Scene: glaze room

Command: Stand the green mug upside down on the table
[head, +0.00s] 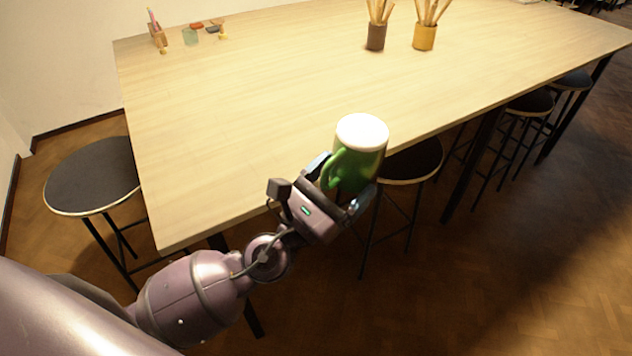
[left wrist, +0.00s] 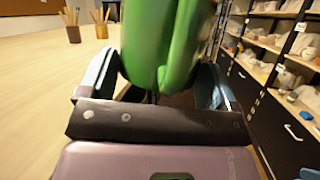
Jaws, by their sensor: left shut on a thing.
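The green mug (head: 365,168) is held in my left gripper (head: 341,185), whose fingers are shut on its sides. Its white, round end faces up and looks like a flat, closed face; the lower end is hidden by the gripper. The handle is on the side toward the gripper's palm. In the left wrist view the mug (left wrist: 138,45) fills the space between the fingers (left wrist: 160,80). The mug is in the air around the near edge of the pale wooden table (head: 250,115). My right gripper is not in view.
A dark pot (head: 376,37) and a yellow pot (head: 424,37) with brushes or tools stand at the table's far side. Black stools (head: 95,175) line the table. The table's middle is clear.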

